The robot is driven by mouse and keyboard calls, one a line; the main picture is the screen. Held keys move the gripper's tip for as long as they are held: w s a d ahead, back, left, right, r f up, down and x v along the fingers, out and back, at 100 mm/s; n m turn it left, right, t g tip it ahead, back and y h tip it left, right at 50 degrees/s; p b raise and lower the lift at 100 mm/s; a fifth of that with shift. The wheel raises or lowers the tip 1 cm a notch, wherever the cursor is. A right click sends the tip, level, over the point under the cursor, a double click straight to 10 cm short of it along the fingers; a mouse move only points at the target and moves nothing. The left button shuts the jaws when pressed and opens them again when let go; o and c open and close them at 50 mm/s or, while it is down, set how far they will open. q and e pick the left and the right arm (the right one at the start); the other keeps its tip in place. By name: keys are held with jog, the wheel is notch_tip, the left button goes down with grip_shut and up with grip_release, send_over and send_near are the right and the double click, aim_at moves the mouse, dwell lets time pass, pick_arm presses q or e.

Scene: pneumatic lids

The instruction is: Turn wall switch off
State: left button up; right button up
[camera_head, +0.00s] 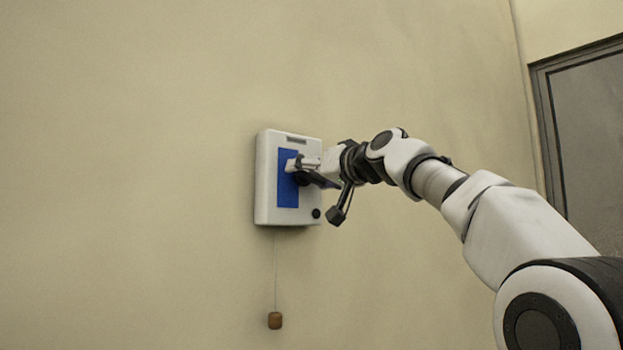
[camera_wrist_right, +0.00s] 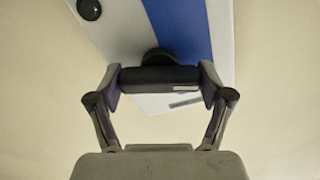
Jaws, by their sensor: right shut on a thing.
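The wall switch is a white box (camera_head: 266,185) with a blue panel (camera_head: 288,192) on its front, mounted on the beige wall. It also shows in the right wrist view, with the white face and blue panel (camera_wrist_right: 180,25) tilted. My right gripper (camera_head: 304,172) is at the front of the box, over the blue panel. In the wrist view my right gripper (camera_wrist_right: 160,82) has its two fingers on the ends of a dark handle (camera_wrist_right: 158,76). A dark round hub (camera_wrist_right: 158,57) sits behind the handle, against the panel. My left gripper is not in view.
A small black round button (camera_head: 316,213) is at the box's lower right corner; it also shows in the wrist view (camera_wrist_right: 89,9). A brown wooden pull (camera_head: 275,320) hangs on a thin cord below the box. A framed grey panel (camera_head: 590,140) stands at the right. The wall at left is clear.

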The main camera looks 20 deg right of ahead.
jog(key=shift+r+n, duration=0.1)
jog(key=shift+n, duration=1.6)
jog(key=o, duration=0.8)
jog(key=shift+o, duration=1.4)
jog(key=shift+w, duration=0.1)
